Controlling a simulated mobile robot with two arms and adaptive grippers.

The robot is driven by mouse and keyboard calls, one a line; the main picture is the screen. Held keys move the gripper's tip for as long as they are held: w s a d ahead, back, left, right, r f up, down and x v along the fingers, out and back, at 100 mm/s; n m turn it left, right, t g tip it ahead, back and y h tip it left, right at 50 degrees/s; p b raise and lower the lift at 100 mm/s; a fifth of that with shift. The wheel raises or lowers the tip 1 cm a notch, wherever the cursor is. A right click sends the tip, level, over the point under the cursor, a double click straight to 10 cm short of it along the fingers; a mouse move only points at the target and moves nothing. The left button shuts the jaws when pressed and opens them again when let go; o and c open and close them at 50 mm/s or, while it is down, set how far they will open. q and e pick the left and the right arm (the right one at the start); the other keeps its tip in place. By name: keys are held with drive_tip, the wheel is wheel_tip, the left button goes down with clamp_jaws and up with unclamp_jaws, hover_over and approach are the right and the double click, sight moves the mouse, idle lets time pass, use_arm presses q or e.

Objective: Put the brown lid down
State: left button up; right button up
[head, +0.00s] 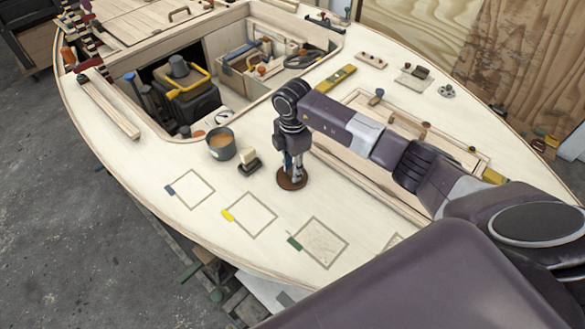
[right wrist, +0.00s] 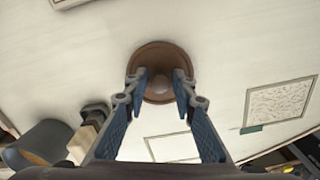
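The brown lid (head: 291,182) is round and lies flat on the pale deck, right of the dark mug. In the right wrist view the lid (right wrist: 149,57) shows from above, with its knob (right wrist: 159,90) in the middle. My right gripper (head: 291,166) points straight down over the lid. In the right wrist view the right gripper (right wrist: 160,78) has one finger on each side of the knob, with a small gap showing between knob and fingers. My left gripper is not in view.
The mug (head: 221,143) and a black block with a cream top (head: 249,162) stand left of the lid. Outlined squares with yellow tape (head: 249,214) and green tape (head: 320,243) mark the near deck. An open cockpit (head: 190,98) holds tools behind.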

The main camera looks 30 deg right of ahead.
drive_tip(key=shift+o, duration=0.7)
drive_tip(key=shift+r, duration=0.25)
wheel_tip(320, 180, up, 12)
drive_tip(key=b, duration=0.2)
drive_tip(key=shift+b, duration=0.35)
drive_tip(key=shift+f, duration=0.1)
